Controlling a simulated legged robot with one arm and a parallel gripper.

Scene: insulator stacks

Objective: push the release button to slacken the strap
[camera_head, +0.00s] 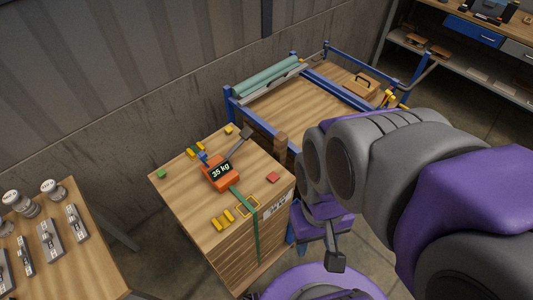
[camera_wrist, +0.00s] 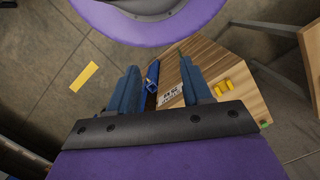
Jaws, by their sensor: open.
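An orange strap tensioner (camera_head: 220,176) with a display reading "35 kg" sits on top of a wooden crate (camera_head: 180,182). A grey lever (camera_head: 238,142) sticks out from its far side, and a small blue part (camera_head: 203,157) shows at its far left. I cannot tell which part is the release button. A green strap (camera_head: 257,236) runs from the tensioner over the crate's front edge and down its side. My gripper (camera_wrist: 160,84) is open and empty in the wrist view, pointing past the crate's labelled side (camera_wrist: 172,95). It is apart from the tensioner, which that view does not show.
Yellow pieces (camera_head: 222,219), a red block (camera_head: 272,177) and a green block (camera_head: 161,174) lie on the crate top. A table with insulator parts (camera_head: 48,242) stands at left. A blue-framed bench (camera_head: 300,104) stands behind, near the wall. Open floor shows between them.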

